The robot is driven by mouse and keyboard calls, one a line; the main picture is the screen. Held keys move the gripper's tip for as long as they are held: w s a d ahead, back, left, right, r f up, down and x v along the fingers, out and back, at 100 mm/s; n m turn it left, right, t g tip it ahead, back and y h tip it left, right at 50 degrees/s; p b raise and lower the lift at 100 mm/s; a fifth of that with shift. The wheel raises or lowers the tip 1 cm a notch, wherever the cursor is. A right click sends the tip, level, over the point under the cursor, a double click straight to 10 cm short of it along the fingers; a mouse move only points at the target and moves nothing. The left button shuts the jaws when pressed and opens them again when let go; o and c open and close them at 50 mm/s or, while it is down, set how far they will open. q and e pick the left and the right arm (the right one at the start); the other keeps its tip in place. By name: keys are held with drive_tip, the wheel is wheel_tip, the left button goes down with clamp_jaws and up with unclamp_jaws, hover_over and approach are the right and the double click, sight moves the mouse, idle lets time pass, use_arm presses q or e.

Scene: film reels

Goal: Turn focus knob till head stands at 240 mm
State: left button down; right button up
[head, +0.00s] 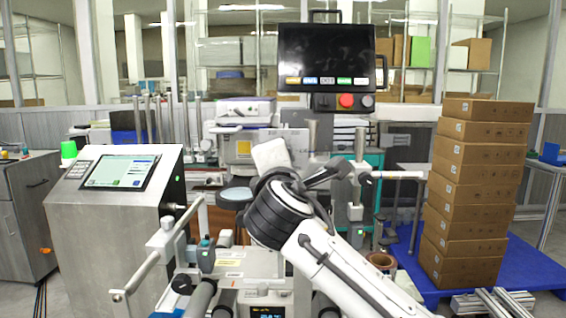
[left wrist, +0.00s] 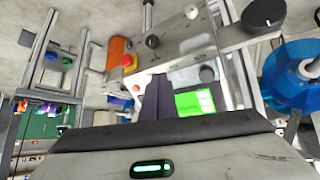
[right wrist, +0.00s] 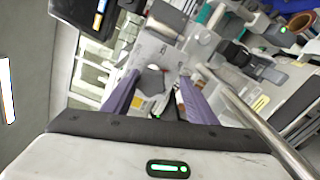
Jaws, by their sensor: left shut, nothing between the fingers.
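A machine with a small dark display (head: 268,312) stands at the lower middle of the head view. The display's figures are cut off by the frame edge and I cannot read them. A black knob (head: 182,284) sits at its left; I cannot tell if it is the focus knob. My right gripper (right wrist: 157,100) is open in its wrist view. A grey round part (right wrist: 152,80) shows between its fingers, farther off; I cannot tell whether it touches. In the head view my right arm covers the machine's middle. My left gripper (left wrist: 155,98) is shut and empty, in front of a machine panel.
A grey console with a screen (head: 120,172) stands at the left. A black monitor panel with a red button (head: 346,100) hangs above the middle. Stacked cartons (head: 475,190) stand on a blue pallet (head: 540,268) at the right. Metal bars and rollers crowd the front.

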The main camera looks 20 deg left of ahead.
idle(0.3)
drive_tip(key=shift+s+d, duration=0.1)
drive_tip(key=shift+s, duration=0.25)
drive_tip(key=b+v, duration=0.1)
drive_tip(key=v, duration=0.8)
drive_tip(key=shift+s, duration=0.3)
drive_tip(key=shift+r, duration=0.1)
